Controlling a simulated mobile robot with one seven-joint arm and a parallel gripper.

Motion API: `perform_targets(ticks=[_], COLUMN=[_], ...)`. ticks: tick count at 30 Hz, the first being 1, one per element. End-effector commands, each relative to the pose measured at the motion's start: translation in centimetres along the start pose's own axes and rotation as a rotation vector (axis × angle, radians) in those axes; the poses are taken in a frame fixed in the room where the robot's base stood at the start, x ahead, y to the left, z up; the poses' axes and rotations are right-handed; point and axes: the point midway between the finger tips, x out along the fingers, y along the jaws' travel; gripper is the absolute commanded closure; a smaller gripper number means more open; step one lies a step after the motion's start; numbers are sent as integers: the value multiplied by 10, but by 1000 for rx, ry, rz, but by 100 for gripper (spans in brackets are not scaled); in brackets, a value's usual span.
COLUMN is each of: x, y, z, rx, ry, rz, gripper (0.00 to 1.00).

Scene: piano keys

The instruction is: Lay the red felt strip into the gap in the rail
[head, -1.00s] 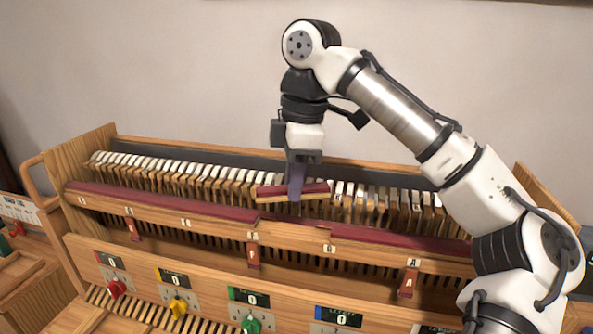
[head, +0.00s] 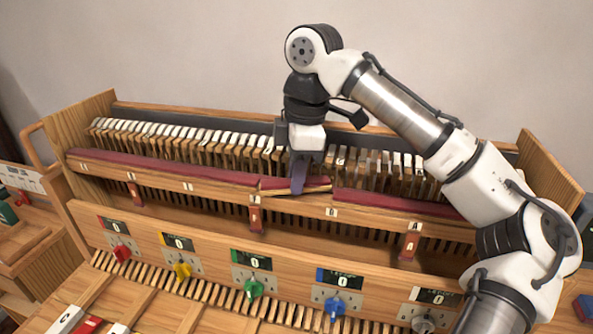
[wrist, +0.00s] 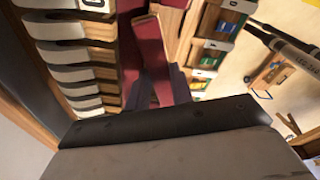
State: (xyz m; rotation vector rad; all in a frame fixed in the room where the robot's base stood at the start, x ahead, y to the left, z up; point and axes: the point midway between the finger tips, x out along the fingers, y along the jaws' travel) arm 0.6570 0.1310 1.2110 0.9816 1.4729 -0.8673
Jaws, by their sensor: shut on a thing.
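The red felt strip (head: 275,184) has a dark red top and a pale wood-coloured edge. My gripper (head: 298,189) is shut on it near its middle, pointing down. In the head view the strip lies over the gap in the rail (head: 221,194), between the left red felt (head: 165,167) and the right red felt (head: 395,205). Its left end is close to the left felt. I cannot tell if it touches the rail. In the wrist view the strip (wrist: 150,50) runs up from between the fingers, slightly askew to the red felt beside it.
A row of piano keys and hammers (head: 225,150) stands just behind the rail. A front panel carries coloured knobs, such as the green knob (head: 253,288) and yellow knob (head: 182,271). The wooden end cheeks (head: 548,172) bound the case.

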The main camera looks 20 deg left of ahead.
Motion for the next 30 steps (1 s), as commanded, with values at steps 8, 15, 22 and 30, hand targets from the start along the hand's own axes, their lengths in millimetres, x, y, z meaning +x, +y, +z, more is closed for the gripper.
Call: perform_targets(ticks=[8, 15, 22, 30], x=[2, 7, 6, 5], y=[0, 0, 0, 0], z=[0, 1, 1, 1], rx=[0, 0, 1, 0], ry=[0, 0, 0, 0], rz=[-1, -1, 0, 0], gripper=[100, 100, 52, 52])
